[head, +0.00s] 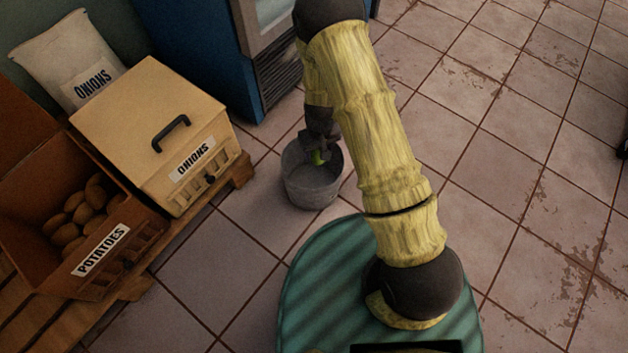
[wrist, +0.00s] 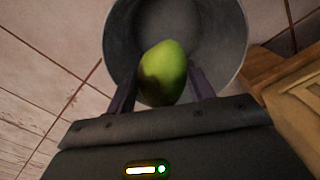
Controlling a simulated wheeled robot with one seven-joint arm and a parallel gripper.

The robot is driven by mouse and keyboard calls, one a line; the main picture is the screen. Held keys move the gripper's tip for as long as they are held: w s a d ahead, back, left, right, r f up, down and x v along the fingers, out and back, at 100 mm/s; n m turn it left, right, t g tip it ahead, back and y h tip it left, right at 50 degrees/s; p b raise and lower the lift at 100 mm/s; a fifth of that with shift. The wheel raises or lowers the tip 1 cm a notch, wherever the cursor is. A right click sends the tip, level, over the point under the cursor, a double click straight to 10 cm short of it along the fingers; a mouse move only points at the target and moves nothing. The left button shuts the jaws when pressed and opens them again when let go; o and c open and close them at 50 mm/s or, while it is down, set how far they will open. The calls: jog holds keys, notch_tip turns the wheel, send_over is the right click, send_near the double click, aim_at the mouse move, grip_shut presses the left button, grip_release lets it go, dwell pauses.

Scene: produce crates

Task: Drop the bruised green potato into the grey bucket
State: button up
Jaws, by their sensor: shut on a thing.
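The green potato (wrist: 163,72) has a dark bruised patch on its lower left side in the wrist view. My gripper (wrist: 160,85) is shut on it, with one finger on each side. In the head view my gripper (head: 318,150) hangs over the grey bucket (head: 311,193), and a bit of the green potato (head: 318,158) shows below the fingers, within the outline of the rim. The bucket (wrist: 236,30) also shows beyond the potato in the wrist view, and its visible inside looks empty. I cannot tell the exact height of the potato relative to the rim.
An open crate of potatoes (head: 130,255) and a lidded onion crate (head: 165,105) stand on a wooden pallet (head: 242,172) at the left. An onion sack (head: 72,48) leans behind them. A blue cabinet (head: 195,40) stands behind the bucket.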

jog(key=shift+f+b, duration=1)
jog(key=shift+f, duration=0.35)
jog(key=o, duration=1.2)
jog(key=shift+o, duration=0.2)
jog(key=shift+r, duration=0.15)
notch_tip(320, 180, up, 17)
jog(key=p, duration=0.9)
jog(key=shift+r, duration=0.1)
